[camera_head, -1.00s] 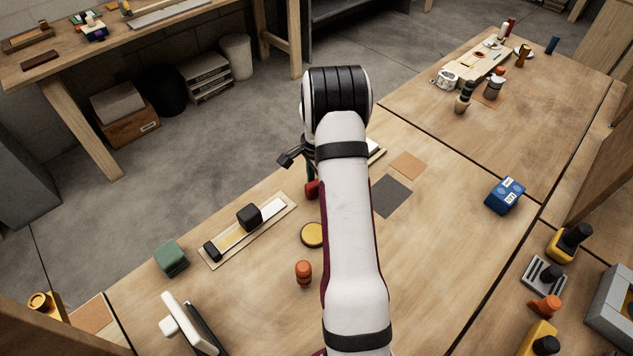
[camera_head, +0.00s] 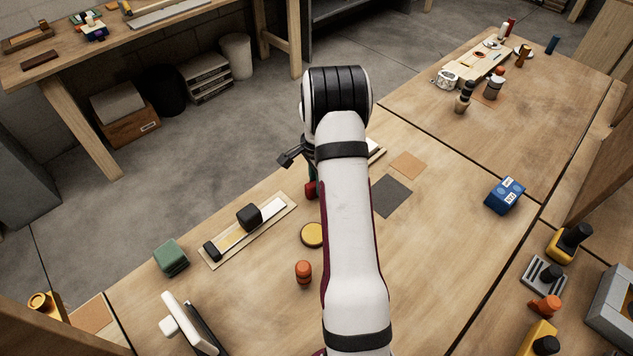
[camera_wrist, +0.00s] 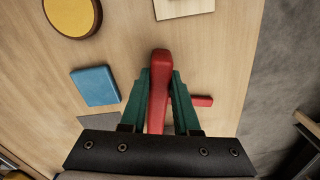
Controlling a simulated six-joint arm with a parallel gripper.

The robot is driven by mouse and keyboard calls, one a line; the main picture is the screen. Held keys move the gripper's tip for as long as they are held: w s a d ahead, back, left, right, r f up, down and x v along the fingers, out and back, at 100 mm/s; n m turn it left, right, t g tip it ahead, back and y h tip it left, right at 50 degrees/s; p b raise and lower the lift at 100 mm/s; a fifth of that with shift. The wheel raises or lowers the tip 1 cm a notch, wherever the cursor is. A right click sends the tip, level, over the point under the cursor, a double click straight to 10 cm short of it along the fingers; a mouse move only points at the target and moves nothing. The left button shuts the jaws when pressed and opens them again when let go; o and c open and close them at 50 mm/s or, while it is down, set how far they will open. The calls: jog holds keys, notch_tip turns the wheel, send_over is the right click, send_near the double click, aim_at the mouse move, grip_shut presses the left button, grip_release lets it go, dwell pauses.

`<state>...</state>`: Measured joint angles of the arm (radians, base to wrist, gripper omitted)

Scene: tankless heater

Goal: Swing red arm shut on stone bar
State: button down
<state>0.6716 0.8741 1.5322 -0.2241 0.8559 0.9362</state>
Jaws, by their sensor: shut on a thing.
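The red arm (camera_wrist: 158,92) stands between the green fingers of my gripper (camera_wrist: 160,73) in the wrist view. My gripper is shut on it. A shorter red piece (camera_wrist: 202,100) sticks out to the right, just beyond the right finger; I cannot tell how it joins the red arm. In the head view a small red part (camera_head: 311,189) shows at the left edge of my arm, which hides most of the gripper and whatever is under it. I cannot make out a stone bar for certain in either view.
Near my gripper are a blue block (camera_wrist: 95,86), a yellow disc (camera_wrist: 72,14) and a pale board (camera_wrist: 183,8). In the head view, a tray with dark blocks (camera_head: 214,262), an orange peg (camera_head: 303,272) and a green block (camera_head: 171,257) stand to the left. The bench edge is close.

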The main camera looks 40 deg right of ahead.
jog(key=shift+w, duration=0.1)
dwell(0.7)
jog(key=shift+w+d+m, duration=0.2)
jog(key=shift+w+m, duration=0.3)
jog(key=shift+m, duration=0.05)
jog(key=shift+w+d+m, duration=0.2)
jog(key=shift+w+m, duration=0.3)
jog(key=shift+m, duration=0.05)
jog(key=w+d+m, duration=0.2)
jog(key=m, duration=0.1)
jog(key=w+d+m, duration=0.2)
jog(key=m, duration=0.1)
jog(key=shift+w+d, duration=0.1)
jog(key=shift+w, duration=0.2)
jog(key=shift+w+d+m, duration=0.25)
jog(key=shift+d+m, duration=0.2)
jog(key=shift+m, duration=0.1)
jog(key=shift+w+d+m, duration=0.2)
jog(key=shift+d+m, duration=0.25)
jog(key=shift+m, duration=0.1)
jog(key=shift+w+d+m, duration=0.2)
jog(key=shift+d+m, duration=0.6)
jog(key=shift+m, duration=0.1)
jog(key=c, duration=0.6)
grip_release()
jog(key=shift+c, duration=0.2)
